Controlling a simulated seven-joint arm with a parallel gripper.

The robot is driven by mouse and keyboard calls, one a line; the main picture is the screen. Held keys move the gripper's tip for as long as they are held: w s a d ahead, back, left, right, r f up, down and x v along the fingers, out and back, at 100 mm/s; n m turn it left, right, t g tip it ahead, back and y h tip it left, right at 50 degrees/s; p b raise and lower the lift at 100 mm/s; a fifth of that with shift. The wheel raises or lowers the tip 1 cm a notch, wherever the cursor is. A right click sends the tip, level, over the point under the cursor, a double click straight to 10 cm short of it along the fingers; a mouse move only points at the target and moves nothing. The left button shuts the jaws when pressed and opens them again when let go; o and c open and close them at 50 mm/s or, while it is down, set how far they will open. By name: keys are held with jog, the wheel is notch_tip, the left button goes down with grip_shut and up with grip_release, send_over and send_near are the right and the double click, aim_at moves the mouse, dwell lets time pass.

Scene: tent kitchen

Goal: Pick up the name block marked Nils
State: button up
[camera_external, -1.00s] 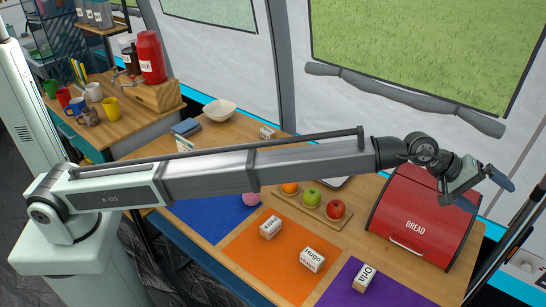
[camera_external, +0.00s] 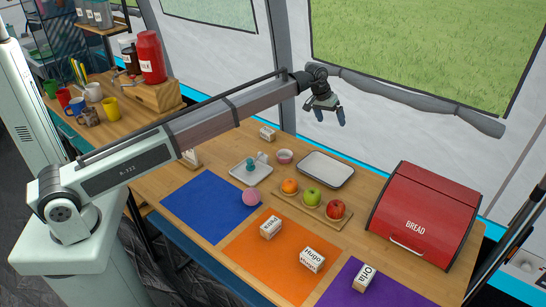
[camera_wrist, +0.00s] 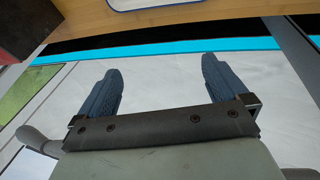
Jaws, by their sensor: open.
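I cannot read the name Nils on any block. One white name block (camera_external: 267,133) stands at the back of the table, its lettering too small to read. Another light block (camera_external: 190,157) is partly hidden behind my arm. Blocks that seem to read Petra (camera_external: 271,228) and Odon (camera_external: 312,260) are on the orange mat (camera_external: 245,258), and one reading Orla (camera_external: 365,278) is on the purple mat (camera_external: 395,297). My gripper (camera_external: 331,116) is open and empty, raised above the table's back edge. The wrist view shows its two blue fingers (camera_wrist: 162,66) apart, with nothing between them.
A red bread box (camera_external: 420,215) stands at the right.

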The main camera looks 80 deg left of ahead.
jog(key=s+a+f+g, duration=0.2)
jog(key=s+a+f, duration=0.1)
jog(key=s+a, duration=0.9)
jog(key=m+g, duration=0.1)
jog(key=g, duration=0.1)
send_over(268, 130)
notch_tip(268, 130, down, 2)
notch_tip(268, 130, down, 13)
jog(key=c, duration=1)
jog(key=shift+r, duration=0.15)
